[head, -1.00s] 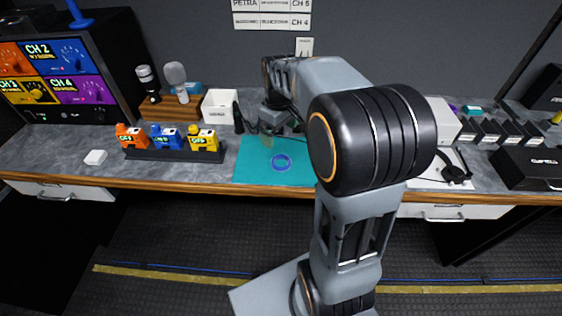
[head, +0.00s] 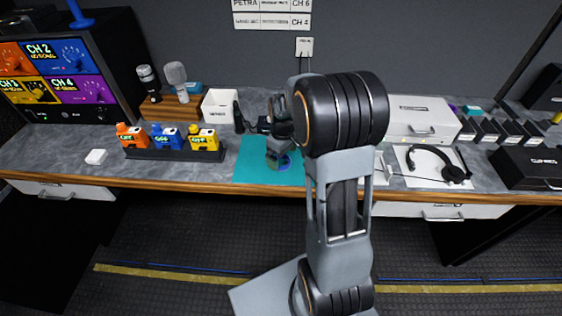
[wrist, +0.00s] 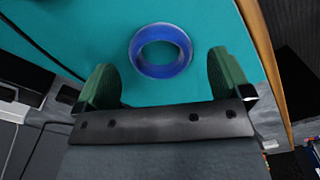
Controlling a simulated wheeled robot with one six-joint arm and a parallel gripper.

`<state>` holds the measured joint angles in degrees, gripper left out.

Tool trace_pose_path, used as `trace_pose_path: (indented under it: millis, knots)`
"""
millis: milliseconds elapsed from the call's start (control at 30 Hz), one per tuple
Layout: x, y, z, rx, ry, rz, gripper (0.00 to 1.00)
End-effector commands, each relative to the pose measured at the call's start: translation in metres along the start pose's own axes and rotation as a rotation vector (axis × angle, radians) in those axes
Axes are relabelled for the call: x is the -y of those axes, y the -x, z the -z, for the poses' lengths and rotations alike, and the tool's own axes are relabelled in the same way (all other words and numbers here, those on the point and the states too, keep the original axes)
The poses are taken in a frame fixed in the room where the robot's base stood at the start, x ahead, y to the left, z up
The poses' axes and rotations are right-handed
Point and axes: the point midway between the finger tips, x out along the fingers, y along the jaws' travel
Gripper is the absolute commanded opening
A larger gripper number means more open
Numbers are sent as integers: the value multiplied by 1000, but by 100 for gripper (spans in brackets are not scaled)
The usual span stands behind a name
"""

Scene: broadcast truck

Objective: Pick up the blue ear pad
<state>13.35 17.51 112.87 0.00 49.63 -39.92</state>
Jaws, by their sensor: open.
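The blue ear pad (wrist: 160,71) is a ring lying flat on the teal mat (wrist: 75,30). In the wrist view it sits just beyond my gripper (wrist: 163,82), roughly centred between the two green fingers. The fingers are spread wide with nothing between them, and neither appears to touch the ring. In the head view the ear pad (head: 285,163) shows only in part, since my gripper (head: 279,158) hangs over the mat (head: 250,170) and covers some of it.
Left of the mat, orange, blue and yellow packs (head: 204,139) stand in a dark holder. A white bin (head: 220,107) and microphones (head: 176,76) stand behind. Headphones (head: 450,171) lie to the right, near a white case (head: 423,116). The wooden bench edge (head: 210,186) runs in front.

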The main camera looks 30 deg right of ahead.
Motion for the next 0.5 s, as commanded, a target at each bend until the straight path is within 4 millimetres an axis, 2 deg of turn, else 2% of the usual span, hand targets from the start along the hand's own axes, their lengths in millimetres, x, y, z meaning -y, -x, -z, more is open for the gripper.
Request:
trace_pose_path:
  millis: [200, 500]
  knots:
    - [0, -23, -1, 1, 0, 1, 96]
    - [0, -27, -1, 0, 0, 0, 96]
